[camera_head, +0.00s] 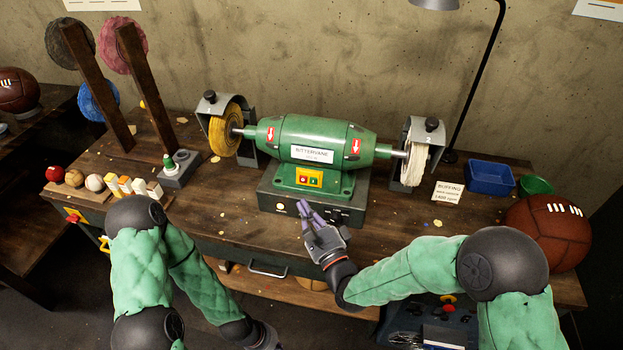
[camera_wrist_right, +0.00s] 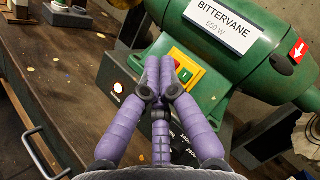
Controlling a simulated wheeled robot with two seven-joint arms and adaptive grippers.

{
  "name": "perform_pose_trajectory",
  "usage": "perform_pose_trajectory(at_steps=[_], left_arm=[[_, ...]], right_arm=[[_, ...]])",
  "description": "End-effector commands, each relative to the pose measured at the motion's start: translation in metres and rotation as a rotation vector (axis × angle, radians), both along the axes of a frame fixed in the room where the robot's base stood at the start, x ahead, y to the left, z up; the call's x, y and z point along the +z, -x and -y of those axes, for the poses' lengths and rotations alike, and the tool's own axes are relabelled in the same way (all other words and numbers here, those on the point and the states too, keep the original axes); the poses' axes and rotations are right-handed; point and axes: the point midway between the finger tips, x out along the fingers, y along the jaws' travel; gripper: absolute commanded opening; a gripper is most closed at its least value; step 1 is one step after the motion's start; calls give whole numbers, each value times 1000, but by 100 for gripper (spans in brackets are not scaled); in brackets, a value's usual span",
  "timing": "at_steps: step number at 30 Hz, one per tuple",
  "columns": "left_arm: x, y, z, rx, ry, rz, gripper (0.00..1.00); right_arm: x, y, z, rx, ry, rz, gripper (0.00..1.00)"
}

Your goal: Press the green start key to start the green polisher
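The green polisher (camera_head: 318,140) stands on a dark base on the workbench, with a yellow wheel (camera_head: 224,135) at left and a white wheel (camera_head: 415,155) at right. On its front foot is a yellow plate (camera_head: 309,173) with a red key (camera_head: 303,180) and the green start key (camera_head: 314,181). The green key also shows in the right wrist view (camera_wrist_right: 184,75), just right of the fingertips. My right gripper (camera_head: 303,206) has its purple fingers together, empty, pointing at the plate; contact cannot be told. My left gripper (camera_head: 266,338) is low at the bottom edge, partly cut off.
A pale lamp (camera_head: 280,207) glows on the base, with knobs to its right. A grey stand (camera_head: 180,168) and coloured blocks are at left. A blue bin (camera_head: 489,178), a sign (camera_head: 448,192) and a leather ball (camera_head: 547,232) are at right.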

Motion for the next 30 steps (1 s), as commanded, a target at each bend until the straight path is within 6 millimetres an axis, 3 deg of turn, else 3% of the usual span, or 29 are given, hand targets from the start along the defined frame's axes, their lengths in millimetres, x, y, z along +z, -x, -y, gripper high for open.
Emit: perform_pose_trajectory(at_steps=[11,30], left_arm=[[-3,0,0,0,0,0,0],[-29,0,0,0,0,0,0]], right_arm=[[-2,-8,2,-2,2,0,0],[-20,-75,19,-1,3,0,0]])
